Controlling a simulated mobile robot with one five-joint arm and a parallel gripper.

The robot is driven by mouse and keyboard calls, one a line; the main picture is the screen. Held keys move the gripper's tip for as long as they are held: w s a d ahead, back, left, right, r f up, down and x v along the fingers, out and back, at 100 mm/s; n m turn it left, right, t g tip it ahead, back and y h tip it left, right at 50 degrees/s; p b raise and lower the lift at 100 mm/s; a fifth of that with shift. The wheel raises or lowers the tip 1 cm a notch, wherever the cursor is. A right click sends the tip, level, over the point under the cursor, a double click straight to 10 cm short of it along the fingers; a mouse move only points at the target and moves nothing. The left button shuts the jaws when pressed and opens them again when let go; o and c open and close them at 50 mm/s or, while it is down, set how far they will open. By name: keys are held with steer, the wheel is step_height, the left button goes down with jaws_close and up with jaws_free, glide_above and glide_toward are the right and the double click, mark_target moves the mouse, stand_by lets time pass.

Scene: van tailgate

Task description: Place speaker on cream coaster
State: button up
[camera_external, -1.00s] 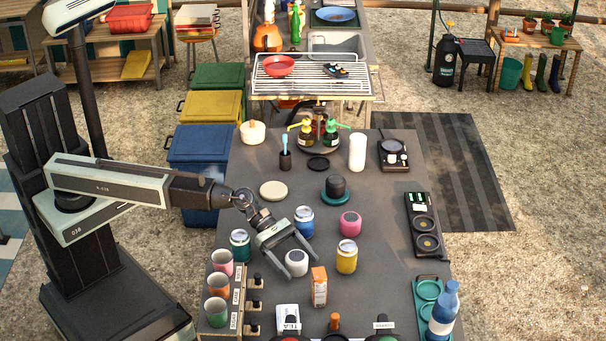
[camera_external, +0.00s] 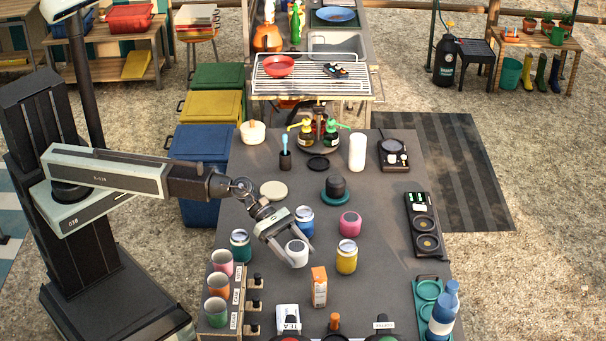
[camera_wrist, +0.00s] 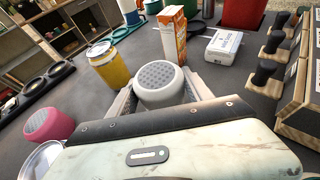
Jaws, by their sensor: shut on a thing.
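My gripper (camera_external: 299,258) is shut on a white speaker (camera_external: 296,247) with a grey mesh top. In the wrist view the white speaker (camera_wrist: 161,84) sits upright between the two fingers. It seems slightly above the table, though the gap is hard to tell. The cream coaster (camera_external: 273,190) lies flat and empty on the table, farther back and left of the gripper. A pink speaker (camera_external: 350,224) stands to the right, and a black speaker (camera_external: 336,186) sits on a teal coaster (camera_external: 335,199).
A blue jar (camera_external: 304,222) stands close behind the gripper. A yellow jar (camera_external: 346,257) and an orange carton (camera_external: 319,287) stand to its right and front. A green jar (camera_external: 240,245) is at the left. A black coaster (camera_external: 318,164) lies farther back.

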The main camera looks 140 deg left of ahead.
mark_target(297, 246)
step_height(297, 246, up, 6)
steer(key=p, duration=0.4)
steer(key=shift+r+p, duration=0.25)
steer(key=shift+p, duration=0.15)
steer(key=shift+f, duration=0.15)
